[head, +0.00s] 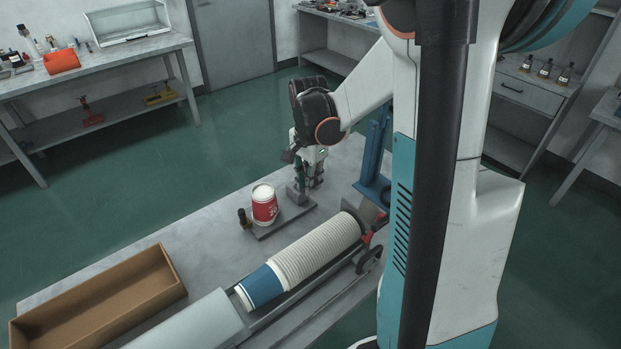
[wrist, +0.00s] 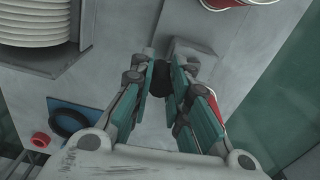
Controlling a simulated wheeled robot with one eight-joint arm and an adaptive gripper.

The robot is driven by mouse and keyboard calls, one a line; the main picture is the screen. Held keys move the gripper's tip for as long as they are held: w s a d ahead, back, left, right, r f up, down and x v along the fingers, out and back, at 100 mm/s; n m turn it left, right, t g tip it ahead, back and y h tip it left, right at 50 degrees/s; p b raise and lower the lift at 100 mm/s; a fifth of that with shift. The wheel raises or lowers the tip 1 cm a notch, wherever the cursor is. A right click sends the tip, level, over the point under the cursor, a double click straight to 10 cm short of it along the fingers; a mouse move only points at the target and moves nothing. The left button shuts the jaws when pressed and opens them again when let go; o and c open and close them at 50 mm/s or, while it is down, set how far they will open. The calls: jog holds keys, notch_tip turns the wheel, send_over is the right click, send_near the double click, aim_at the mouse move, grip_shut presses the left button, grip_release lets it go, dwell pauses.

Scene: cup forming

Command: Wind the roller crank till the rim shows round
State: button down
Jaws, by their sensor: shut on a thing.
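A red and white cup (head: 264,207) stands upright on a flat grey base plate on the bench, and its white upper edge is too small to judge for shape. Part of it shows at the top of the wrist view (wrist: 228,3). A grey block (head: 297,193) stands on the same plate to its right. My gripper (head: 308,178) is just above and beside this block. In the wrist view my gripper (wrist: 160,92) is shut on a black crank knob (wrist: 157,82) next to the grey block (wrist: 190,52). The crank's arm is hidden by my fingers.
A long stack of nested cups (head: 315,250) lies in a trough in front, with a blue cup (head: 262,288) at its near end. A brown open box (head: 98,305) sits at left. A blue upright frame (head: 374,160) stands right of my gripper. A small dark knob (head: 243,217) is left of the cup.

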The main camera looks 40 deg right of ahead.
jog(key=shift+a+m, duration=0.25)
jog(key=shift+m, duration=0.35)
jog(key=c, duration=1.5)
grip_release()
notch_tip(320, 180, up, 12)
jog(key=shift+r, duration=0.1)
jog(key=shift+a, duration=0.1)
